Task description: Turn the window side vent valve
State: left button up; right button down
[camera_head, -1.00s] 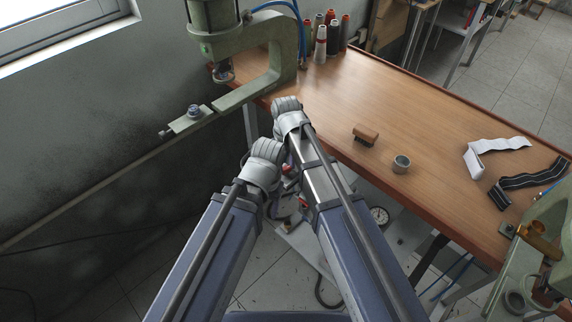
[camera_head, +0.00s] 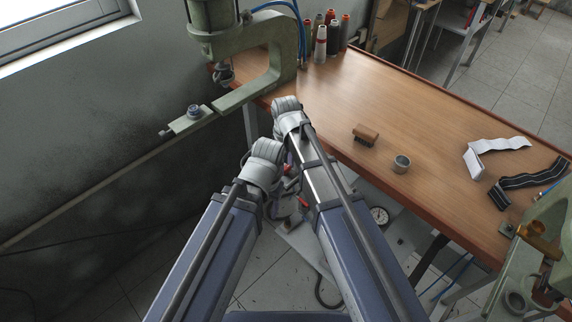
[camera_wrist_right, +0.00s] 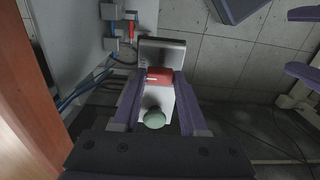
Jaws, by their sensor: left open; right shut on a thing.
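In the right wrist view a red handle (camera_wrist_right: 160,76) sits between the fingertips of my right gripper (camera_wrist_right: 158,80), which is shut on it. A pale metal plate or body lies behind the handle. A round green knob (camera_wrist_right: 154,119) is nearer the palm, between the fingers. Two dark purple fingers of my left gripper (camera_wrist_right: 302,44) stand apart, empty, at the right edge of that view. In the head view both wrists are beside the table's near edge, and they hide the jaws and most of the valve. I cannot tell the handle's angle.
The wooden table (camera_head: 440,130) carries a brush (camera_head: 366,134), a small cup (camera_head: 401,164) and thread spools. A green press (camera_head: 270,45) stands at the table's left end. A gauge (camera_head: 379,215) is below the table edge. A window (camera_head: 60,25) is at upper left. Blue hoses (camera_wrist_right: 88,88) run nearby.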

aim_at(286, 167)
jog(key=shift+c, duration=2.2)
grip_release()
jog(key=shift+r, duration=0.1)
notch_tip(286, 167, up, 8)
jog(key=p, duration=0.8)
jog(key=shift+f, duration=0.2)
